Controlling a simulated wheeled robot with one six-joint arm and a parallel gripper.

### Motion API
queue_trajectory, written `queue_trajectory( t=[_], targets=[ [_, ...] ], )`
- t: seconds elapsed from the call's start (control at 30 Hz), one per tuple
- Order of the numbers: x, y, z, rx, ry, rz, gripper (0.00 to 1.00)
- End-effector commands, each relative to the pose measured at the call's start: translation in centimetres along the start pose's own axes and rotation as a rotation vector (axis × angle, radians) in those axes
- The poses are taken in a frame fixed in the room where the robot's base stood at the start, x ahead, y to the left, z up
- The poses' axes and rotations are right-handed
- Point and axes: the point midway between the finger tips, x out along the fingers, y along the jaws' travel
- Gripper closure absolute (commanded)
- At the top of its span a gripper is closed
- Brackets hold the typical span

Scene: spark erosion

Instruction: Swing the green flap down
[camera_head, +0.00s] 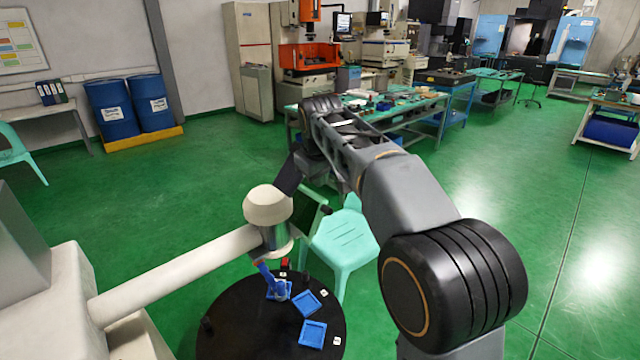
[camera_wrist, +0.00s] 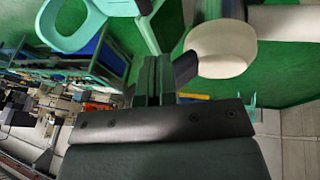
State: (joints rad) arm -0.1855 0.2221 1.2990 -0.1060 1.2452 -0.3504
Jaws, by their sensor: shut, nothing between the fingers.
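I cannot make out the green flap for certain in either view. A dark panel with a green edge (camera_head: 308,214) shows beside the cream round cap in the head view; I cannot tell what it is. My gripper (camera_wrist: 154,62) is in the middle of the wrist view, its two dark fingers close together with nothing between them. In the head view my gripper is not clearly visible; my forearm runs down behind the cream cap, which hides what lies there.
The cream cap (camera_head: 268,205) also shows near my fingers in the wrist view (camera_wrist: 221,49). A turquoise chair (camera_head: 343,240) stands below my arm. Blue trays (camera_head: 312,334) lie on a round black top (camera_head: 235,325). A workbench (camera_head: 415,112) stands behind. Green floor is open left and right.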

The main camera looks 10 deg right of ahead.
Motion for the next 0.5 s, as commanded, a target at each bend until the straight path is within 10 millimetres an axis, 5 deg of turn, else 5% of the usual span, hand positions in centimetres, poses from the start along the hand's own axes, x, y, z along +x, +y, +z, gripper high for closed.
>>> queue_trajectory(
  t=[0.5],
  targets=[
    [9.0,0.5,0.3,0.004,-0.003,0.000,1.00]
  ],
)
